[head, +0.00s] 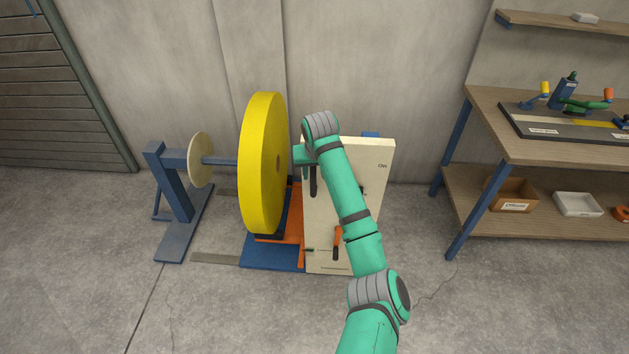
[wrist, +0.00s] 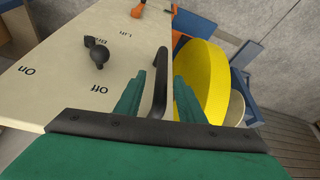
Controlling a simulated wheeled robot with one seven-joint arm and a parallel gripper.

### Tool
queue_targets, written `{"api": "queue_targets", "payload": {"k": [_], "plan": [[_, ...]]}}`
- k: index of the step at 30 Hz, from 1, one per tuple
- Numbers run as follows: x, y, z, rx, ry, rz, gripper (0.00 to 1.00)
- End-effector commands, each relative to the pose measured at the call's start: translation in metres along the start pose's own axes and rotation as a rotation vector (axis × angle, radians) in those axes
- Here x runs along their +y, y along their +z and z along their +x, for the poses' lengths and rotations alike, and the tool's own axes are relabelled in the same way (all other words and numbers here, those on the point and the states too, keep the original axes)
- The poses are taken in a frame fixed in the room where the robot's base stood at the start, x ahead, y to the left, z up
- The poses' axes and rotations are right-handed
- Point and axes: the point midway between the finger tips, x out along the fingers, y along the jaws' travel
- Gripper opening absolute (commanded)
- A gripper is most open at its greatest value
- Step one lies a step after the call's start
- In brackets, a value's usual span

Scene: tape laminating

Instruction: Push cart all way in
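The cart, as far as I can tell, is the unit with the cream panel (head: 372,205) standing beside a large yellow roll (head: 262,165). In the wrist view the cream panel (wrist: 70,65) shows a black knob (wrist: 97,53) between "On" and "Off" marks, and a black bar handle (wrist: 161,85). My gripper (wrist: 160,98) is at this handle, with its green fingers apart on either side; no firm grip shows. The yellow roll (wrist: 203,80) is just beyond the handle. In the head view my arm covers part of the panel, and my fingertips are hidden.
A blue stand (head: 177,190) with a shaft and pale disc (head: 200,160) is left of the roll. An orange-handled lever (head: 338,243) is low on the panel. A workbench (head: 480,115) stands at the right. The wall is close behind; the floor in front is clear.

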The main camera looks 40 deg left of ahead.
Motion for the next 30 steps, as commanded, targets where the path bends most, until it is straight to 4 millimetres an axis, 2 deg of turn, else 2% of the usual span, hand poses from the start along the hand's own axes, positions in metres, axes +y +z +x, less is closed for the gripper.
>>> {"api": "queue_targets", "payload": {"k": [3, 9, 15, 23, 27, 30], "plan": [[-0.001, 0.001, 0.022, -0.003, 0.000, 0.000, 0.36], [-0.003, 0.000, 0.047, -0.001, -0.001, -0.002, 0.36], [-0.003, 0.000, 0.057, 0.000, -0.001, -0.003, 0.36], [-0.004, -0.001, 0.058, 0.001, -0.002, -0.004, 0.36], [-0.004, -0.001, 0.058, 0.001, -0.002, -0.004, 0.02], [-0.003, -0.001, 0.058, 0.001, -0.001, -0.003, 0.00]]}}
